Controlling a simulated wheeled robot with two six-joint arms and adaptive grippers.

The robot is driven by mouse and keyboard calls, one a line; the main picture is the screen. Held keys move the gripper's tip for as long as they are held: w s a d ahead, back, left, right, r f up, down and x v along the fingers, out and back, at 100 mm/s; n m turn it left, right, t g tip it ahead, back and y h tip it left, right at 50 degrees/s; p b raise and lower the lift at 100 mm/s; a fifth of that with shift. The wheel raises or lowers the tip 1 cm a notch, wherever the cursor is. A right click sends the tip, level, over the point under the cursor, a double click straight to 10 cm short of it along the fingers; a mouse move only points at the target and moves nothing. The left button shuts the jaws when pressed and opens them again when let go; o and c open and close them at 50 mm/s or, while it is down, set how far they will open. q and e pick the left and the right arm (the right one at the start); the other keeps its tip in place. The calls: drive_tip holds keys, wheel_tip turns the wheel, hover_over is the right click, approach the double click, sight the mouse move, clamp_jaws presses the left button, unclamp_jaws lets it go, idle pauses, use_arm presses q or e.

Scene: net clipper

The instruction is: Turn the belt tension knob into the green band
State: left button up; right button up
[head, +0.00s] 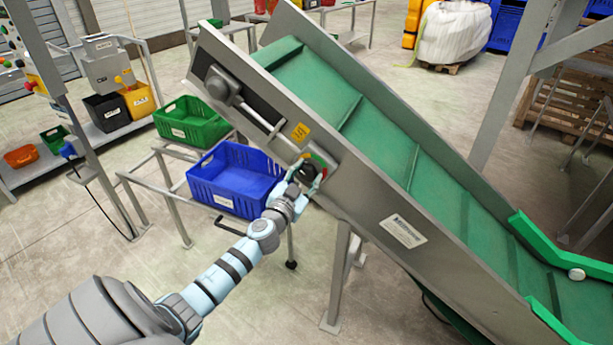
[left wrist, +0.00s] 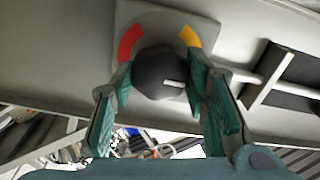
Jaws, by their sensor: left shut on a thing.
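The dark round knob (left wrist: 158,72) sits on a grey plate (left wrist: 205,32) on the conveyor's side frame. In the left wrist view, a red band (left wrist: 130,42) shows at the knob's upper left and a yellow band (left wrist: 190,37) at its upper right. A white pointer mark on the knob points right. No green band is seen in that view. My left gripper (left wrist: 160,84) has its fingers on both sides of the knob, shut on it. In the head view, my left gripper (head: 306,177) reaches the plate and partly hides the knob. My right gripper is not in view.
The inclined conveyor with its green belt (head: 375,125) fills the right side. A blue crate (head: 235,190) and a green crate (head: 190,125) stand on a frame left of my left gripper. A metal rod (head: 258,122) runs along the conveyor side beside the plate.

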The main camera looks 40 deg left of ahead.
use_arm(q)
drive_tip(key=m, duration=0.8)
drive_tip(key=shift+f+m, duration=0.1)
drive_tip(key=shift+m, duration=0.2)
drive_tip(key=m, duration=0.4)
drive_tip(key=shift+m, duration=0.3)
drive_tip(key=shift+f+m, duration=0.1)
drive_tip(key=shift+m, duration=2)
drive_tip(key=o, duration=1.1)
drive_tip(key=shift+o, duration=0.2)
